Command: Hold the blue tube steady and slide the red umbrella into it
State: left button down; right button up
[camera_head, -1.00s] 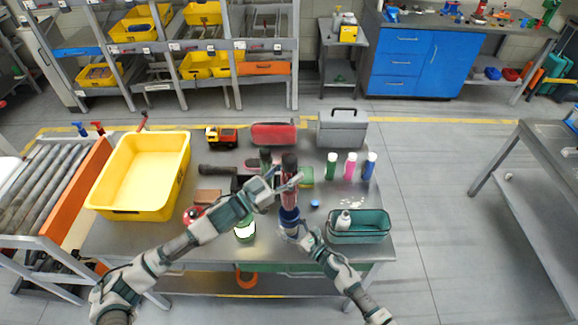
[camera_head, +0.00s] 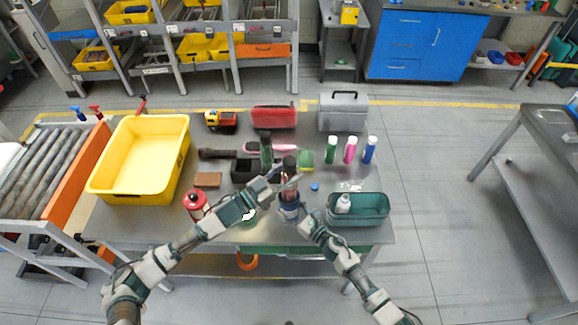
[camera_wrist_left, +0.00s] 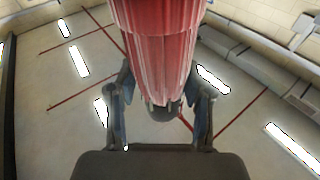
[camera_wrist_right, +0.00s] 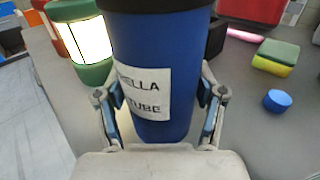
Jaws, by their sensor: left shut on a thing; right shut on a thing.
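The red umbrella (camera_head: 287,187), with a dark top end, stands about upright over the table in the head view. My left gripper (camera_head: 283,186) is shut on it; the left wrist view shows its red folds (camera_wrist_left: 160,50) between the fingers. The blue tube (camera_head: 290,213) is directly below, its upper end meeting the umbrella's lower end in the picture. How far the umbrella is inside cannot be told. My right gripper (camera_head: 299,222) is shut on the tube. The right wrist view shows the tube upright (camera_wrist_right: 190,75), with a white label and black rim; the umbrella is outside that view.
A lantern (camera_wrist_right: 85,40) stands close left of the tube. A green bin (camera_head: 372,222) with a white bottle is to the right. A dark box (camera_head: 243,171), a sponge (camera_head: 306,160) and several bottles stand behind. A yellow crate (camera_head: 180,165) fills the table's left.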

aim_at(283, 194)
pick_arm(q)
jog(key=shift+f, duration=4.2)
jog(key=shift+f, duration=0.5)
jog(key=shift+c, duration=2)
grip_release()
jog(key=shift+s+a, duration=0.1)
jog(key=v, duration=1.2)
